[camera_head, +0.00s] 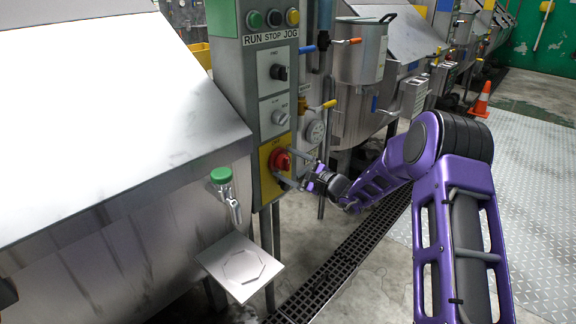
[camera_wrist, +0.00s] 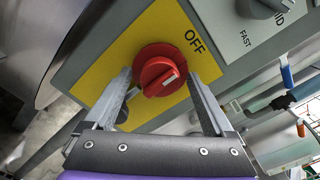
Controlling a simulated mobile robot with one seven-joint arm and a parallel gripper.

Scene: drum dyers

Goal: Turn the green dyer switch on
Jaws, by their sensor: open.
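The switch is a red rotary knob (camera_head: 281,160) on a yellow plate (camera_head: 268,187) low on the grey control panel. In the wrist view the red knob (camera_wrist: 157,66) carries a white mark on its face, and the word OFF (camera_wrist: 194,41) is printed beside it. The mark's setting is unclear. My gripper (camera_head: 290,168) is open in front of the panel. In the wrist view my gripper (camera_wrist: 158,82) has one finger on each side of the knob. I cannot tell whether the fingers touch it. The dyer's green-topped fitting (camera_head: 221,175) stands left of the panel.
Above the switch are two more panel knobs (camera_head: 278,72) and RUN, STOP and JOG buttons (camera_head: 274,18). A metal plate (camera_head: 240,264) juts out below the panel. Pipes and valves with coloured handles (camera_head: 329,104) stand close on the right. An orange cone (camera_head: 481,99) stands farther back.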

